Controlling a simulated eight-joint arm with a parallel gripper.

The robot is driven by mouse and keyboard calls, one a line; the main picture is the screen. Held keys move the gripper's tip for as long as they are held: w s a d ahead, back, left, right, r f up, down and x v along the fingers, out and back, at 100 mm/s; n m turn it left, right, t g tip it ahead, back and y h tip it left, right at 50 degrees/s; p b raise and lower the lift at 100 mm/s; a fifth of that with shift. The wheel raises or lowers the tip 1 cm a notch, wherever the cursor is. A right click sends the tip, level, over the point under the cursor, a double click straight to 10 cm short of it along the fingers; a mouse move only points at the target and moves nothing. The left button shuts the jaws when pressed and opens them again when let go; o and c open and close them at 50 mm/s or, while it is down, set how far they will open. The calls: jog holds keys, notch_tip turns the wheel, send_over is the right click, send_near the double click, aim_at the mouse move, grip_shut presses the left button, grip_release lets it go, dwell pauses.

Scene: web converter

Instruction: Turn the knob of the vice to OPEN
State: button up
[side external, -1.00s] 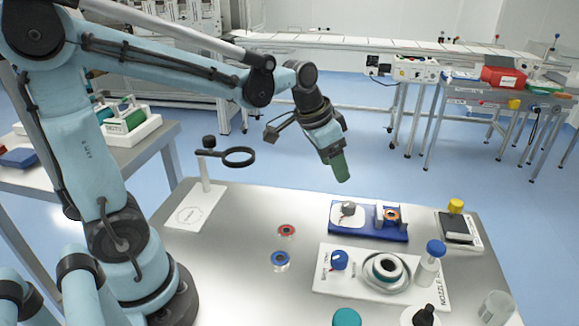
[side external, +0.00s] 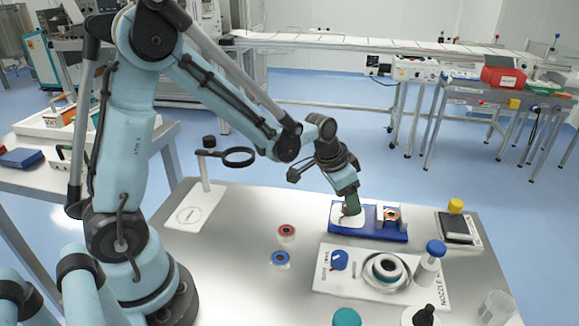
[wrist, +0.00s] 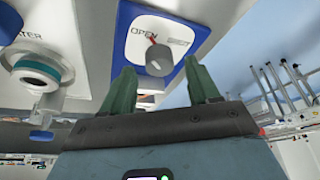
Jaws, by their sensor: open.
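The vice is a blue base (side external: 390,234) with a white plate, standing on the steel table. Its right part holds a piece with an orange ring (side external: 391,216). The grey knob (wrist: 158,62) is on the white plate in the wrist view. Its red pointer stands just right of the word OPEN (wrist: 143,30), between that word and a second label too small to read. My gripper (side external: 350,207), with green fingers, is down over the knob and hides most of it in the side view. In the wrist view my gripper (wrist: 159,68) is open, one finger on each side of the knob.
A white board with a blue knob (side external: 340,260) and a round dish (side external: 387,269) lies in front of the vice.

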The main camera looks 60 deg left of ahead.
jog(key=shift+w+d+f, duration=0.1)
jog(key=shift+w+f, duration=0.15)
jog(key=shift+f, duration=0.35)
jog(key=c, duration=1)
jog(key=shift+n+y, duration=0.6)
jog(key=shift+n, duration=0.9)
jog(key=shift+c, duration=0.2)
jog(key=o, duration=1)
jog(key=shift+o, duration=0.2)
jog(key=shift+s+r, duration=0.1)
jog(key=shift+r, duration=0.05)
jog(key=v, duration=1.1)
jog(key=shift+s+r, duration=0.2)
jog(key=shift+r, duration=0.15)
